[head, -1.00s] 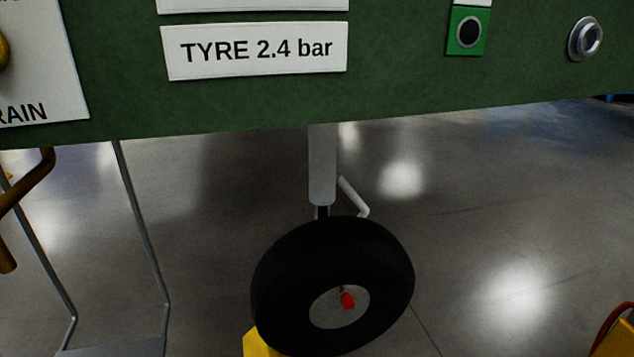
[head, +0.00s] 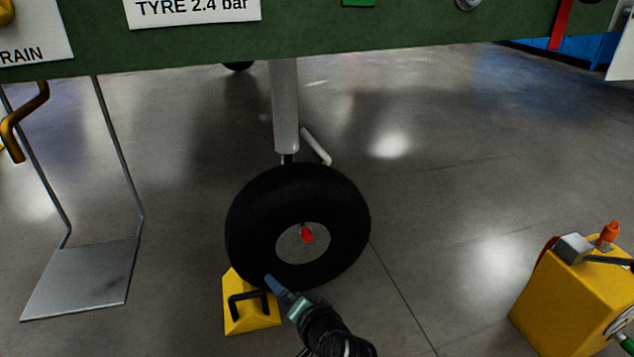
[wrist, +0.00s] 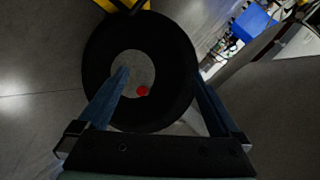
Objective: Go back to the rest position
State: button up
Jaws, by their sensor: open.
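My gripper (head: 283,292) is in the lower middle of the head view, in front of the lower part of a black tyre (head: 245,208). In the wrist view my gripper (wrist: 165,90) has its two blue fingers spread apart with nothing between them held. The tyre (wrist: 180,60) and its grey hub with a red cap (wrist: 143,91) show beyond the fingers. The red cap also shows at the hub in the head view (head: 307,235). I cannot tell the exact gap between fingers and wheel.
A yellow chock (head: 238,315) with a black handle sits against the tyre. A yellow box (head: 555,305) stands at right. A metal step (head: 85,280) hangs at left. A green panel (head: 330,35) spans above. Floor between wheel and box is clear.

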jog(key=s+d+r+n+t+h+p, duration=0.2)
jog(key=s+r+t+p, duration=0.45)
jog(key=r, duration=2.15)
jog(key=s+d+r+n+t+h+p, duration=0.3)
jog(key=s+r+p, duration=0.6)
jog(key=r, duration=1.9)
jog(key=s+d+r+n+t+h+p, duration=0.1)
jog(key=s+r+t+p, duration=0.75)
jog(key=r, duration=1.95)
jog(key=w+r+p, duration=0.2)
jog(key=r+p, duration=1.5)
jog(key=p, duration=0.1)
jog(key=w+r+g+p, duration=0.1)
jog(key=r+p, duration=1.6)
jog(key=p, duration=0.2)
jog(key=shift+w+a+g, duration=0.2)
jog(key=shift+w+g, duration=0.1)
jog(key=shift+w, duration=0.1)
